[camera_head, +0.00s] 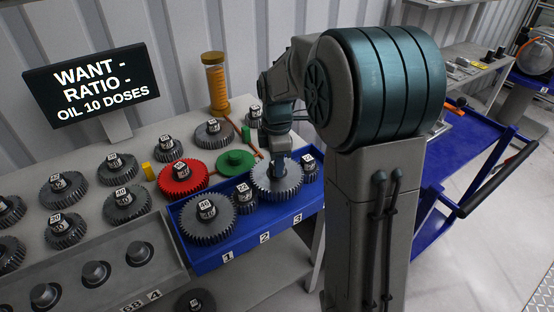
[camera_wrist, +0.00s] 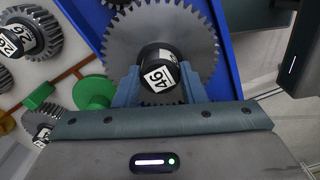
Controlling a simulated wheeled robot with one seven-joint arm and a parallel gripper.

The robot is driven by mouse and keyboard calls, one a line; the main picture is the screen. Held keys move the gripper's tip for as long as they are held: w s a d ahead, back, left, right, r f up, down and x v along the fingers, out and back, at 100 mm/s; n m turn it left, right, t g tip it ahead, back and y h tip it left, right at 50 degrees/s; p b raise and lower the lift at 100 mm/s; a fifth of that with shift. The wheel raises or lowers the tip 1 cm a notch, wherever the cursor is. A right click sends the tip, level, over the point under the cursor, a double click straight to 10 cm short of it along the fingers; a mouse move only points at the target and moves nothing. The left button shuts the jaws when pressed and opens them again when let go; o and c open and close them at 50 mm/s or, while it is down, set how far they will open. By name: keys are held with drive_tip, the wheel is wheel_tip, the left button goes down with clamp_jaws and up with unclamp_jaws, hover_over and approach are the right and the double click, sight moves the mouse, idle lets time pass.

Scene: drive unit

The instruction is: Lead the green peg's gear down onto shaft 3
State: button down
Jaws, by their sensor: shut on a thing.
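My gripper (camera_head: 277,152) points down over the right part of the blue tray (camera_head: 205,258). It is shut on the dark hub of a large grey gear (camera_head: 265,190). In the wrist view the fingers (camera_wrist: 158,88) stand on both sides of the hub, and the gear's (camera_wrist: 120,45) label reads 46. The gear looks level, low over the tray. Shaft 3 is hidden, and I cannot tell whether the gear touches it. The number 3 (camera_head: 297,219) is on the tray's front right. A green peg (camera_head: 246,134) stands behind the tray, near a green disc (camera_head: 235,161).
In the tray, a small gear (camera_head: 309,168) stands close right of the held gear, another small gear (camera_head: 244,196) close left, and a large gear (camera_head: 207,225) farther left. A red gear (camera_head: 182,177) and several grey gears cover the bench. An orange-yellow cylinder (camera_head: 216,85) stands behind.

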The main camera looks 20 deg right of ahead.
drive_tip(key=shift+f+b, duration=0.85)
drive_tip(key=shift+f, duration=0.45)
drive_tip(key=shift+f, duration=0.15)
drive_tip(key=c, duration=0.8)
unclamp_jaws()
drive_tip(key=shift+c, duration=0.2)
drive_tip(key=shift+f, duration=0.1)
wheel_tip(320, 180, up, 14)
drive_tip(key=s+f+m+t+p, duration=0.1)
drive_tip(key=s+f+m, duration=0.2)
drive_tip(key=s+m, duration=0.5)
drive_tip(key=s+f+m+t+p, duration=0.1)
drive_tip(key=s+f+m, duration=0.2)
drive_tip(key=s+m, duration=0.6)
drive_tip(key=s, duration=0.3)
drive_tip(key=shift+s+a+t, duration=0.15)
drive_tip(key=shift+s+t, duration=0.2)
drive_tip(key=shift+t, duration=0.05)
